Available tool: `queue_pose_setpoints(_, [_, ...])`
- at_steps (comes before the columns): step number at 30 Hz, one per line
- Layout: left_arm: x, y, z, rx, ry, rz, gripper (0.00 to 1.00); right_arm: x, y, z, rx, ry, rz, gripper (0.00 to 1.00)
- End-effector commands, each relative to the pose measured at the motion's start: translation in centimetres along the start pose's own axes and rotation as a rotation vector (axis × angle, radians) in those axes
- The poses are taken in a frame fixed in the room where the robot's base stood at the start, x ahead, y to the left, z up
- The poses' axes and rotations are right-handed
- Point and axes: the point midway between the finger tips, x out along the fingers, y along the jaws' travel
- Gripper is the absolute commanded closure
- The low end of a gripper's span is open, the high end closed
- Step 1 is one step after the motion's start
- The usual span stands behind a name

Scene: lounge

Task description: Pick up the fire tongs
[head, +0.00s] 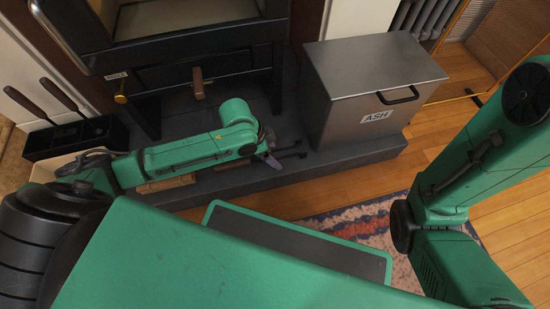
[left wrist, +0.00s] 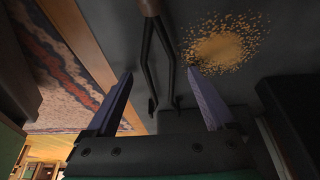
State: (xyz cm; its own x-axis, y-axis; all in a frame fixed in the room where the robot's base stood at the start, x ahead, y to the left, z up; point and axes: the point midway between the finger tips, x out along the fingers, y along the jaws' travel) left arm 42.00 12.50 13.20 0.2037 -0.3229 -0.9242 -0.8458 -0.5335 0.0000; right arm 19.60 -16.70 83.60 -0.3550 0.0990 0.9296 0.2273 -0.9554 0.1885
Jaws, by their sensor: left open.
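The fire tongs (left wrist: 163,42) lie on the dark hearth in the left wrist view, with a brown handle part at the top and two thin black legs. The legs run between the fingers of my left gripper (left wrist: 160,95), which is open. I cannot tell whether a finger touches them. In the head view my left gripper (head: 268,156) is low over the hearth, and dark rods that look like part of the tongs (head: 290,151) show just right of it. The arm hides the rest. My right gripper is out of view.
A metal ash box (head: 345,95) stands on the hearth (head: 225,182) right of the gripper. A black stove (head: 190,50) is behind. A black holder (head: 65,138) with wooden-handled tools stands at left. A tan powder patch (left wrist: 222,45) lies near the tongs. A patterned rug (head: 345,227) is in front.

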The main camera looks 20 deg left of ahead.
Motion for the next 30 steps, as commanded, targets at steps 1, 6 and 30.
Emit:
queue_pose_setpoints(1, [-0.2, 0.0, -0.1, 0.000, 0.000, 0.000, 0.12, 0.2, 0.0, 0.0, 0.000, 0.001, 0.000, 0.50])
queue_pose_setpoints(6, [-0.2, 0.0, -0.1, 0.000, 0.000, 0.000, 0.54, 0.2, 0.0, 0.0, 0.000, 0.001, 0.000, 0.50])
queue_pose_setpoints(30, [-7.5, -0.1, -3.1, 0.000, 0.003, -0.002, 1.00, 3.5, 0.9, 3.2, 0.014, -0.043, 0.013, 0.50])
